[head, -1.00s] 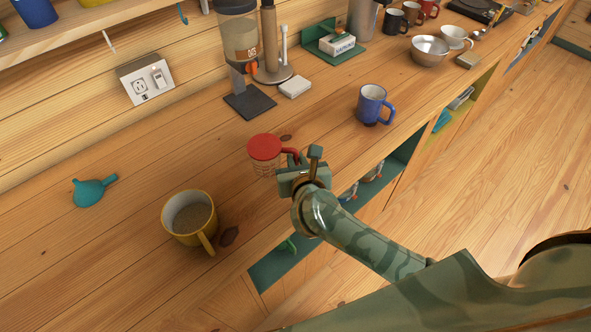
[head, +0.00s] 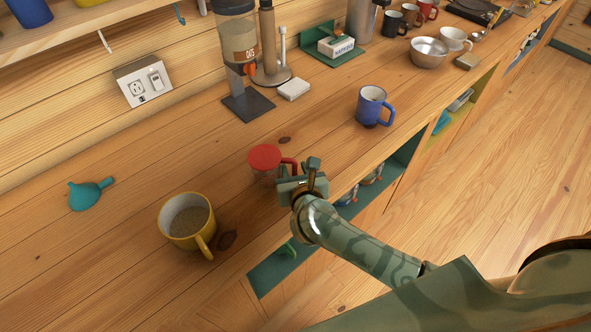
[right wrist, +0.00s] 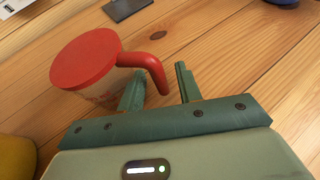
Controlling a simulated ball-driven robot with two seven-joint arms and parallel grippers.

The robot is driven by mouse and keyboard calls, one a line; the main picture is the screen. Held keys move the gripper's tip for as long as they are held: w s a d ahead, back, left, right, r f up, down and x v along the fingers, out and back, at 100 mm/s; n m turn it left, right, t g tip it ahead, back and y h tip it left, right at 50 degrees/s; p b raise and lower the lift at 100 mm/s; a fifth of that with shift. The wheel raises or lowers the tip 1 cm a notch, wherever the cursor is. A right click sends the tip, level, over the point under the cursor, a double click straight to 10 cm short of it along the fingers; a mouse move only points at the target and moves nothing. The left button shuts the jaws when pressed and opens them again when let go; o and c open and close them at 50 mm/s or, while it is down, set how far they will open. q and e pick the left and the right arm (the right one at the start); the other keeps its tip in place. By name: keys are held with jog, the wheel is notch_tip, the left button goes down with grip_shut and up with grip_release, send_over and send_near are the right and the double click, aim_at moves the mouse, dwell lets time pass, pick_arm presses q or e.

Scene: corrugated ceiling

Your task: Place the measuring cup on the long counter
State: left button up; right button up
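The measuring cup (head: 265,159) is clear with a red lid and a red handle. It appears to stand upright on the long counter (head: 120,262), between the yellow mug and the blue mug; its base is partly hidden, so contact is hard to judge. It also shows in the right wrist view (right wrist: 86,60). My right gripper (head: 287,178) is at the handle side of the cup. In the right wrist view its fingers (right wrist: 160,90) are apart, with the end of the handle between them and gaps visible. My left gripper is not in view.
A yellow mug (head: 187,220) stands to the left of the cup and a blue mug (head: 373,106) to the right. A teal funnel (head: 90,193) lies at far left. A dispenser (head: 240,60) and a napkin holder (head: 335,46) stand behind. Open shelves lie under the front edge.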

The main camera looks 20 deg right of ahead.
jog(key=shift+r, duration=0.15)
jog(key=shift+s+a+r, duration=0.1)
jog(key=shift+s, duration=0.2)
jog(key=p+v, duration=0.1)
jog(key=v, duration=1)
jog(key=shift+s+p, duration=0.25)
jog(key=shift+p, duration=0.1)
